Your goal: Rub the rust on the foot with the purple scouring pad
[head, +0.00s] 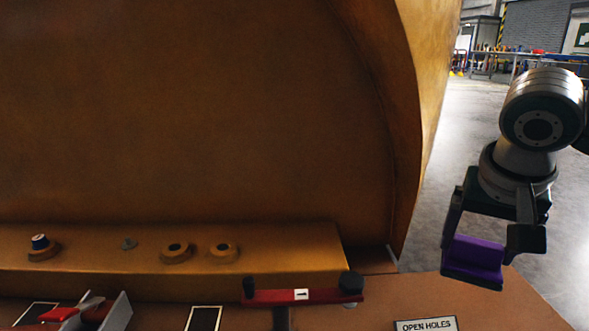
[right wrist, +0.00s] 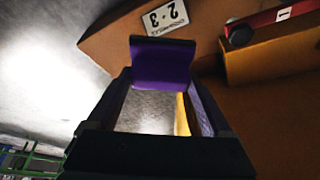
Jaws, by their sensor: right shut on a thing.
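My right gripper (head: 490,250) is shut on the purple scouring pad (head: 476,258), at the right of the head view. The pad also shows between the fingertips in the right wrist view (right wrist: 162,66). The gripper is off to the right of the foot (head: 290,250), a long brown ledge at the base of the large casting (head: 200,110). The pad is apart from the foot. I cannot make out a distinct rust patch on the brown surface. My left gripper is not in view.
Two ringed holes (head: 200,252), a grey stud (head: 128,244) and a boss with a blue-and-white plug (head: 40,244) stand on the foot. A red bar (head: 300,296) with black ends lies before it. An OPEN HOLES plate (head: 426,324) is nearby. Grey floor (head: 465,150) lies right.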

